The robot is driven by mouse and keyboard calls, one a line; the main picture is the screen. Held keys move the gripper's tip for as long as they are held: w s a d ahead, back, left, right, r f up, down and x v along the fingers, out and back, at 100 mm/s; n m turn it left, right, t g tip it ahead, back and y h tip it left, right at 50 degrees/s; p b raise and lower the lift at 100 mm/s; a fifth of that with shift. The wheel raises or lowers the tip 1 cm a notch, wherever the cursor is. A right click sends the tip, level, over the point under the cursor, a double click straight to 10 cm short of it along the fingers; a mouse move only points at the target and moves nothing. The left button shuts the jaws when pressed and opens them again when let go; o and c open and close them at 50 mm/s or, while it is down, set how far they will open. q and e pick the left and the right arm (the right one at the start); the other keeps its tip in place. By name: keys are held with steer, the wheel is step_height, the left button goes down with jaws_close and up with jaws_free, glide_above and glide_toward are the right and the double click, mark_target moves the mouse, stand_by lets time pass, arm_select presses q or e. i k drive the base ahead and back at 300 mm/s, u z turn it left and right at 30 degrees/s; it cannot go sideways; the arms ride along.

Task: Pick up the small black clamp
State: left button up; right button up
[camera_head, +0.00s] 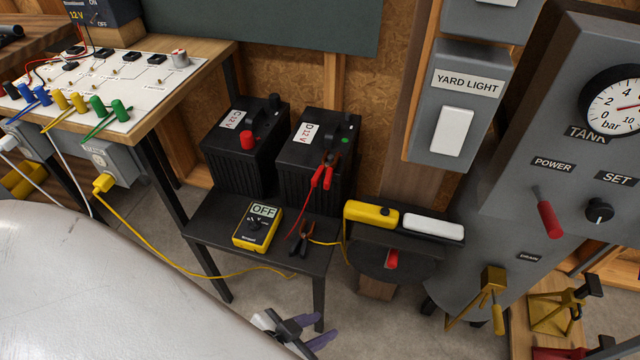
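The small black clamp (304,240) lies on the front right part of the low black table (214,232), beside the yellow multimeter (257,226). It has dark jaws with some orange-red on it, and a thin red lead and a yellow cable run close to it. A red clamp (327,174) sits on the right-hand battery (304,178). My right gripper is not in view.
A second battery (238,165) stands at the back left of the table. A yellow and a white box (433,226) are to its right, near a grey tank panel (545,120). A yellow cable (180,268) crosses the floor. The space above the clamp looks clear.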

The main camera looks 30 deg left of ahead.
mark_target(303, 237)
steer(key=z, duration=0.4)
steer(key=k, duration=0.15)
steer(key=u, duration=1.7)
steer(key=k, duration=0.4)
steer(key=z, duration=1)
steer(key=i, duration=0.9)
steer(key=u, duration=1.05)
